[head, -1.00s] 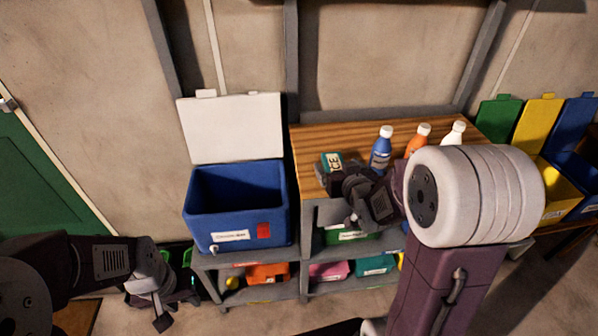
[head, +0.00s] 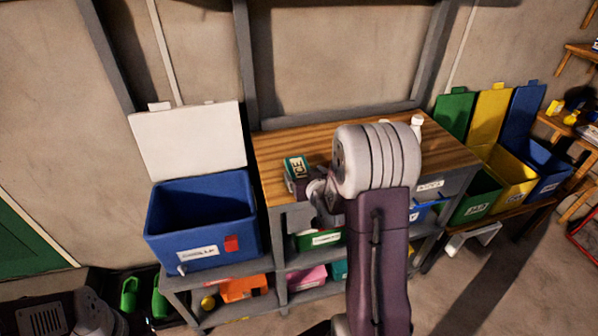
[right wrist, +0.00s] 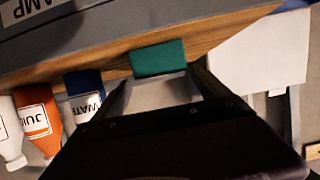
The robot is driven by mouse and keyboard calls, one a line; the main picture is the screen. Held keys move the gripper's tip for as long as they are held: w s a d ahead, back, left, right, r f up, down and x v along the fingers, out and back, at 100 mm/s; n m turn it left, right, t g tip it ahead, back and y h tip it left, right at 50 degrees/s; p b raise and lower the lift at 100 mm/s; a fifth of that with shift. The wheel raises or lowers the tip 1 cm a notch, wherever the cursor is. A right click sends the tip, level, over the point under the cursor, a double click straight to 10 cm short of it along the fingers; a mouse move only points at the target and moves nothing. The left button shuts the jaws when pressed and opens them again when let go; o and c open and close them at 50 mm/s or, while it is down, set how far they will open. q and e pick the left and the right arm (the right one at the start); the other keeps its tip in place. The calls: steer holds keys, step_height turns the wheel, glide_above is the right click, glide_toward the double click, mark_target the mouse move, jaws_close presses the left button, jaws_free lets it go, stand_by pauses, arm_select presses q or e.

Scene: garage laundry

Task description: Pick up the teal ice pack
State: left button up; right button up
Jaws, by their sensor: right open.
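The teal ice pack (head: 297,167), with a white label reading ICE, lies on the wooden top of the bench (head: 270,152), near its left end. My right gripper (head: 314,196) is close beside it on the near right side, partly hidden by my own arm. In the right wrist view the ice pack (right wrist: 158,57) is a teal block at the far end of the open fingers (right wrist: 158,76), between or just beyond the tips. I cannot tell whether they touch it. Only part of my left arm shows at the lower left; its gripper is out of view.
A blue cooler (head: 204,225) with a raised white lid stands left of the bench. A blue water bottle (right wrist: 84,92), an orange juice bottle (right wrist: 38,120) and a white bottle (right wrist: 8,135) stand nearby. Green, yellow and blue bins (head: 510,178) are at the right.

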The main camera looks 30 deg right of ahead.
steer(key=x, duration=0.5)
steer(key=shift+w+a, duration=0.2)
steer(key=shift+s, duration=0.1)
steer(key=c, duration=1.8)
steer(key=shift+o, duration=0.2)
steer(key=shift+r, duration=0.2)
step_height(320, 180, up, 16)
steer(key=p, duration=0.4)
step_height(320, 180, up, 12)
steer(key=p, duration=0.6)
glide_above(300, 169)
steer(key=shift+f, duration=0.1)
